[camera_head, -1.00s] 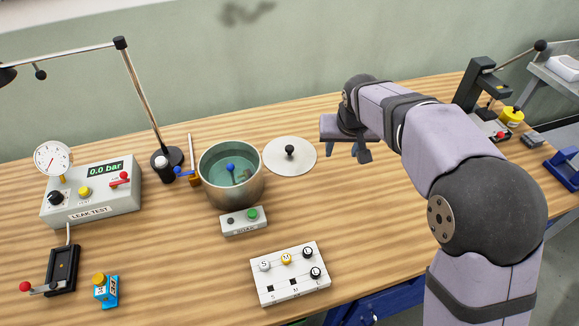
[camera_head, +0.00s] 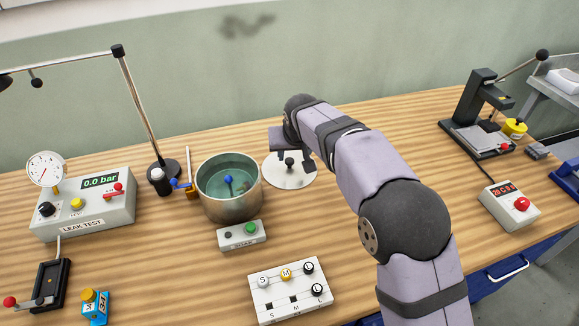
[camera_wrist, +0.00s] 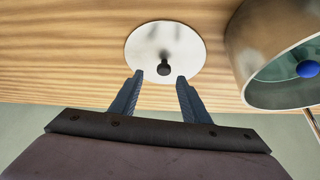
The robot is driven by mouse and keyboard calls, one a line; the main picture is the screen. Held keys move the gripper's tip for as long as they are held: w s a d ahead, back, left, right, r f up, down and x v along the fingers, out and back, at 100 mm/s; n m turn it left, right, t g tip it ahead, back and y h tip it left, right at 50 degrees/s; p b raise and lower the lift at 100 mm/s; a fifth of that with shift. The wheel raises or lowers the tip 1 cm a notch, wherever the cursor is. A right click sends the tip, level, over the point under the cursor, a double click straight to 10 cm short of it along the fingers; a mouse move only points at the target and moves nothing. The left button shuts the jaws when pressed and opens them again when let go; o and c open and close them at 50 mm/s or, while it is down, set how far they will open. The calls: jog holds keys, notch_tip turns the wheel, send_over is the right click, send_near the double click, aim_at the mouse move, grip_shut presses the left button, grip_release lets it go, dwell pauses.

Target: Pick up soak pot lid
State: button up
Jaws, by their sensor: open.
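The soak pot lid (camera_head: 278,178) is a round pale disc with a black knob (camera_head: 290,162), lying flat on the table right of the pot. In the wrist view the lid (camera_wrist: 150,42) lies just beyond my fingertips, with its knob (camera_wrist: 164,68) between them and slightly ahead. My gripper (camera_wrist: 160,78) is open and empty. In the head view my gripper (camera_head: 293,160) is above the lid and partly hides its far side. The metal soak pot (camera_head: 230,205) holds greenish liquid and a blue-tipped item.
A control box (camera_head: 240,235) stands in front of the pot. A white block with knobs (camera_head: 290,290) is nearer. A leak tester (camera_head: 85,205) and lamp stand (camera_head: 163,178) are to the left. A black press (camera_head: 480,125) stands at right.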

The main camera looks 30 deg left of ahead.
aim_at(290, 160)
jog(key=shift+s+a+p+x, duration=0.1)
jog(key=shift+p+x, duration=0.4)
jog(key=shift+x, duration=0.8)
jog(key=shift+s+a+p+x, duration=0.1)
jog(key=shift+p+x, duration=0.35)
jog(key=shift+x, duration=0.8)
jog(key=shift+c, duration=0.3)
grip_shut()
